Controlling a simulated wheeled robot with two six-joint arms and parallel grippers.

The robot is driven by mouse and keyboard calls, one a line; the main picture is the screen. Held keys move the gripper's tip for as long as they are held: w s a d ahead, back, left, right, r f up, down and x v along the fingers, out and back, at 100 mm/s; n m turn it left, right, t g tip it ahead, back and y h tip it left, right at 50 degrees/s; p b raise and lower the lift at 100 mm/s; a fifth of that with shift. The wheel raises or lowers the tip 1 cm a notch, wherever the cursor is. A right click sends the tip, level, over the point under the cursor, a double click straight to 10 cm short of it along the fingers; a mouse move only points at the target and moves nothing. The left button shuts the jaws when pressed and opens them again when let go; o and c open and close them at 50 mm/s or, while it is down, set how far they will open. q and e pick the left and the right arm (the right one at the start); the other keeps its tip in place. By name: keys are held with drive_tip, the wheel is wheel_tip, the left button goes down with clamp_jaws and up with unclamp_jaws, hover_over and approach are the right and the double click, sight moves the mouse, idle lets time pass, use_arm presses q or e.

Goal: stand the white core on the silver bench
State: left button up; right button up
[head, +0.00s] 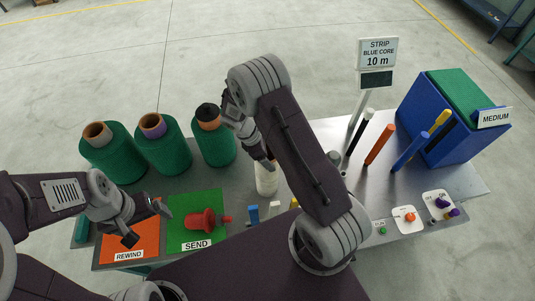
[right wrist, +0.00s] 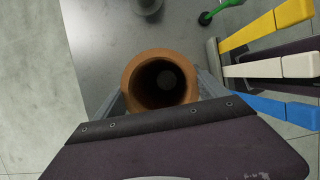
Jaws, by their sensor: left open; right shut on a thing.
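The white core (head: 267,181) is upright over the silver bench (head: 315,190), behind the small coloured posts. I cannot tell whether its base touches the bench. My right gripper (head: 264,162) is shut on its upper part, with the arm reaching over from the front. In the right wrist view the held core (right wrist: 132,82) shows as a hollow tube with a brown, round end between the fingers; its lower side is hidden. My left gripper (head: 146,224) is open and empty above the orange REWIND pad (head: 118,247).
Green net rolls (head: 112,158) stand at the back left. A red spool (head: 202,222) lies on the green SEND pad (head: 185,240). Blue (head: 252,214), white and yellow posts are close in front of the core. Coloured rods (head: 380,145), a sign and a blue bin (head: 418,112) stand right.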

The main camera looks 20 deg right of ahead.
drive_tip(key=shift+f, duration=0.15)
drive_tip(key=o, duration=2)
